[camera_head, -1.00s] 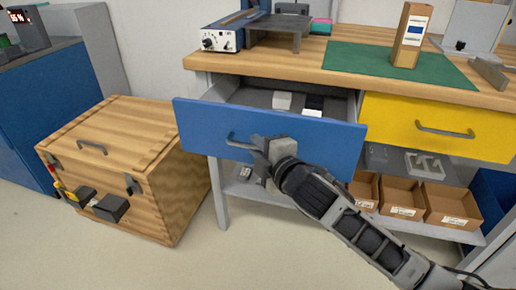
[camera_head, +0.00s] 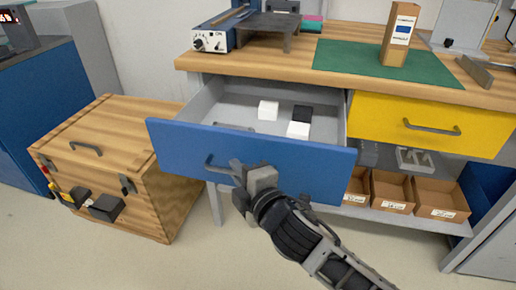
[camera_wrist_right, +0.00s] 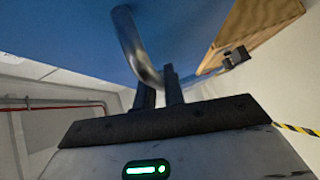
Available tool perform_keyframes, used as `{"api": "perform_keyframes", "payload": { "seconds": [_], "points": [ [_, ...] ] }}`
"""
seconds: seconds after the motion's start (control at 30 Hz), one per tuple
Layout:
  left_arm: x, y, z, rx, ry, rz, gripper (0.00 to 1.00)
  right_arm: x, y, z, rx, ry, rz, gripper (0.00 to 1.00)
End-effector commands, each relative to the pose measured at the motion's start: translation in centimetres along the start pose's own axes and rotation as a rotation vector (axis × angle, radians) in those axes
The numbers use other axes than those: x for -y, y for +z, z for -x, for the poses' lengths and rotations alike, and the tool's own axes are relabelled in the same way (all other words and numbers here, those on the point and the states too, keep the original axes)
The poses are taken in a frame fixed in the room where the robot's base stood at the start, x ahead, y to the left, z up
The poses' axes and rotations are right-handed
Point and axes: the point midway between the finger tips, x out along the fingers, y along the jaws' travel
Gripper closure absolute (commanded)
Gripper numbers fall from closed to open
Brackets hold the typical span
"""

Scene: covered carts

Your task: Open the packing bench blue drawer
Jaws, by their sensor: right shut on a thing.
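The blue drawer (camera_head: 290,163) of the packing bench is pulled well out in the head view, with its inside showing. White blocks (camera_head: 268,110) and a black block (camera_head: 302,113) lie in it. My right gripper (camera_head: 238,172) is at the drawer's front, shut on the grey bar handle (camera_head: 212,166). In the right wrist view the handle (camera_wrist_right: 137,45) curves down to my fingers (camera_wrist_right: 160,88), with the blue front above. My left gripper is not in view.
The closed yellow drawer (camera_head: 430,124) is right of the blue one. A wooden chest (camera_head: 115,150) stands on the floor to the left. Cardboard bins (camera_head: 391,190) sit on the lower shelf. The benchtop holds a green mat (camera_head: 350,62) and a box (camera_head: 400,35).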

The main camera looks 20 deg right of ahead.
Motion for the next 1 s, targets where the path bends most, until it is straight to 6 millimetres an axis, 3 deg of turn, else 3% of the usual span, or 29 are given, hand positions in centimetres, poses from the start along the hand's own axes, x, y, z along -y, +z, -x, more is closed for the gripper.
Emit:
{"api": "perform_keyframes", "payload": {
  "seconds": [0.13, 0.43, 0.47, 0.8, 1.0],
  "points": [
    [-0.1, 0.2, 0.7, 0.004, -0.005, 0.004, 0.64, 0.5, -0.9, 1.1, 0.006, -0.006, 0.000, 1.00],
    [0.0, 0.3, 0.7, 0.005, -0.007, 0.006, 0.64, 0.4, -0.8, 1.2, 0.010, -0.003, 0.001, 1.00],
    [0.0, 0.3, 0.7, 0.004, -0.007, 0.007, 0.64, 0.4, -0.8, 1.2, 0.009, -0.003, 0.001, 0.81],
    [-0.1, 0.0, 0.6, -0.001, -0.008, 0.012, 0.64, 0.3, -0.9, 1.4, 0.007, -0.001, 0.001, 0.80],
    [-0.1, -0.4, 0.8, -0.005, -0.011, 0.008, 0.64, 0.3, -0.9, 4.0, 0.006, -0.003, 0.000, 0.80]
  ]
}}
